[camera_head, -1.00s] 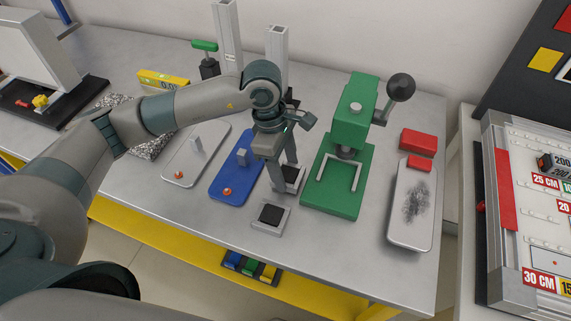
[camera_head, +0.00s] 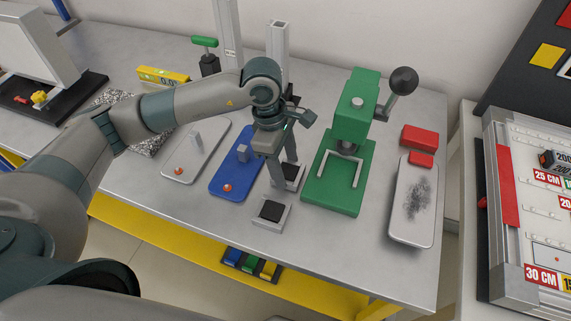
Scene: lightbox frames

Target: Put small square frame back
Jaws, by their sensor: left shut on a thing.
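Two small square frames with light grey rims and dark centres show on the steel bench. The rear small square frame (camera_head: 300,178) is at my left gripper's fingers, partly hidden behind them. My left gripper (camera_head: 284,176) points down from its wrist and is shut on this frame; the exact contact and any gap to the bench are hard to see. The front small square frame (camera_head: 271,212) lies near the bench's front edge, just below the fingers in the picture and apart from them. My right gripper is out of view.
A blue plate (camera_head: 236,174) lies left of the gripper, with a white plate (camera_head: 205,148) beyond it. A green press (camera_head: 335,190) stands close on the right. Upright metal posts (camera_head: 277,50) rise behind. Bare bench (camera_head: 330,245) is free at the front right.

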